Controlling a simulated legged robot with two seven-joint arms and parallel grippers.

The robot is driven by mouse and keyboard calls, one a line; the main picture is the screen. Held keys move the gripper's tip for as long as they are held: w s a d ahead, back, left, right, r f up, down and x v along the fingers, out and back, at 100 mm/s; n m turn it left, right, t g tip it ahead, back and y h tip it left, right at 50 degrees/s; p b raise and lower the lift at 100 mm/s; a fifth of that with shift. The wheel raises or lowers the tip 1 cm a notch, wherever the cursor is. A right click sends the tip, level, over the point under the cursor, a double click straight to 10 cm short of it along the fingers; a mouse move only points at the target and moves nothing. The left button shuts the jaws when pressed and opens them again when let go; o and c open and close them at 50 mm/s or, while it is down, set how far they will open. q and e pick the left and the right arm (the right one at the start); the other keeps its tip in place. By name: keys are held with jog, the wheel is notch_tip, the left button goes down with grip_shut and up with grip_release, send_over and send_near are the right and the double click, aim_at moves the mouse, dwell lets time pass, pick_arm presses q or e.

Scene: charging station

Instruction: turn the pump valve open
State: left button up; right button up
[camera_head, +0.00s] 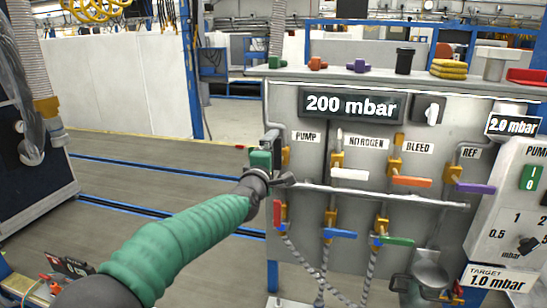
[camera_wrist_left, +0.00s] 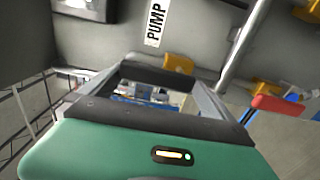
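The PUMP label (camera_head: 306,137) is on the grey valve panel, and it also shows in the wrist view (camera_wrist_left: 155,24). Below it is the yellow pump valve body (camera_head: 286,157), seen in the wrist view (camera_wrist_left: 178,62) just beyond my fingers. I cannot make out its handle; my gripper covers that spot. My left gripper (camera_head: 284,181) is close in front of the panel's left edge. In the wrist view its two fingers (camera_wrist_left: 162,88) stand apart, with background showing between them. I cannot tell whether they touch the valve. My right gripper is out of view.
A lower valve with a red handle (camera_head: 277,213) is just below my gripper. A horizontal pipe (camera_head: 380,196) runs right from there. White (camera_head: 349,174), orange (camera_head: 411,182) and purple (camera_head: 475,188) handles are to the right. The display (camera_head: 351,105) reads 200 mbar. Floor left of the panel is open.

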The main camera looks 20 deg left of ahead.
pick_arm(q)
jog(key=s+b, duration=0.3)
jog(key=s, duration=1.4)
jog(key=shift+b, duration=0.35)
jog(key=shift+w, duration=0.2)
jog(key=shift+f, duration=0.1)
